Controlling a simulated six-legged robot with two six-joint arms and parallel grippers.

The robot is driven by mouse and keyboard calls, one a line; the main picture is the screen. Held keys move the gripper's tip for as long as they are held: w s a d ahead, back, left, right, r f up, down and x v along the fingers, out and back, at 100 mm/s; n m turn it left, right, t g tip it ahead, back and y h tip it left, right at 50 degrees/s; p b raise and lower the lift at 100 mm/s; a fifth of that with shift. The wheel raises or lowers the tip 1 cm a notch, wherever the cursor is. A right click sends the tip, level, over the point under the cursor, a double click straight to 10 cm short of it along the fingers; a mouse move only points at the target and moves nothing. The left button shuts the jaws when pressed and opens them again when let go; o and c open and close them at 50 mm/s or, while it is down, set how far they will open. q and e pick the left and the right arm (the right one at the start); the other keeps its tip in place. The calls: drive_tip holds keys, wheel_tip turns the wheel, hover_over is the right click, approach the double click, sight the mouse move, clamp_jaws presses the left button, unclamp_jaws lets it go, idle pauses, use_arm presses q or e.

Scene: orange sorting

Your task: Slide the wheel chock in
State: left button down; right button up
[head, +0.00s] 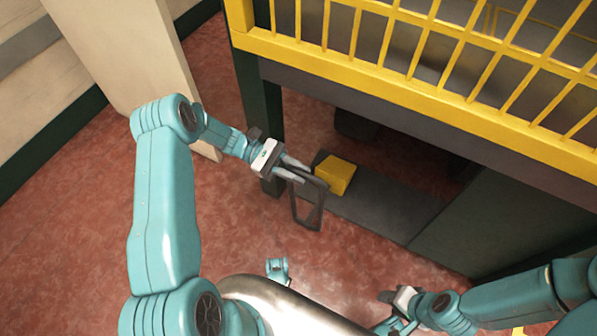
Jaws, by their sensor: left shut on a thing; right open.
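The wheel chock (337,174) is a yellow wedge on the floor at the near edge of a dark grey strip, under the yellow-railed structure. A dark rectangular loop handle (308,212) stands at its left side and appears joined to it, though the joint is hard to see. My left gripper (297,169) is shut on the top of this handle, just left of the yellow wedge. My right gripper (391,309) is low in the view, open and away from the chock; its fingers are partly hidden.
The yellow railing (420,90) and its beam overhang the chock. A dark green post (262,125) stands close behind my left gripper. A dark round shape, perhaps a wheel (357,124), sits in shadow beneath the structure. Red floor (240,225) is clear at left.

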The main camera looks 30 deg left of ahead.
use_arm(q)
drive_tip(key=shift+w+a+r, duration=0.15)
drive_tip(key=shift+w+a, duration=0.05)
drive_tip(key=shift+a, duration=0.15)
drive_tip(key=c, duration=1.2)
unclamp_jaws()
drive_tip(key=shift+o, duration=0.7)
drive_tip(key=shift+d, duration=0.1)
drive_tip(key=shift+s, duration=0.1)
